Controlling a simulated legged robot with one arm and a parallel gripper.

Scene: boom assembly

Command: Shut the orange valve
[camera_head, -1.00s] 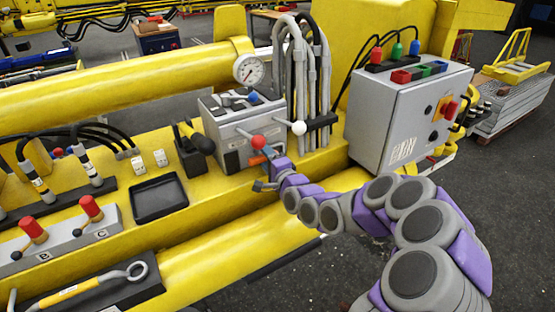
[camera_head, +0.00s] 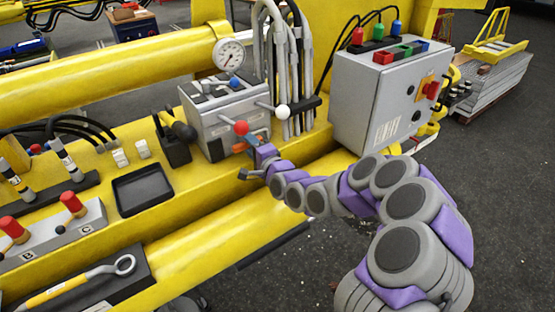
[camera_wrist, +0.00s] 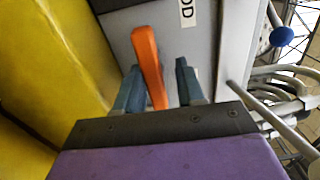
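The orange valve handle (camera_wrist: 148,62) is a flat orange lever on the grey valve box. In the wrist view it stands between the two fingers of my gripper (camera_wrist: 158,78), nearer the left finger. Gaps show, mainly on the right side, so the gripper is open around the handle. In the head view my gripper (camera_head: 255,167) is at the front of the grey valve box (camera_head: 222,112), below a red ball knob (camera_head: 241,127). There the orange handle is small and partly hidden behind the gripper.
A pressure gauge (camera_head: 229,54) and grey hoses (camera_head: 283,60) stand behind the valve box. A white ball knob (camera_head: 283,112) sticks out to its right. A grey electrical cabinet (camera_head: 375,95) stands further right. A black tray (camera_head: 143,189) lies to the left. The dark floor at right is open.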

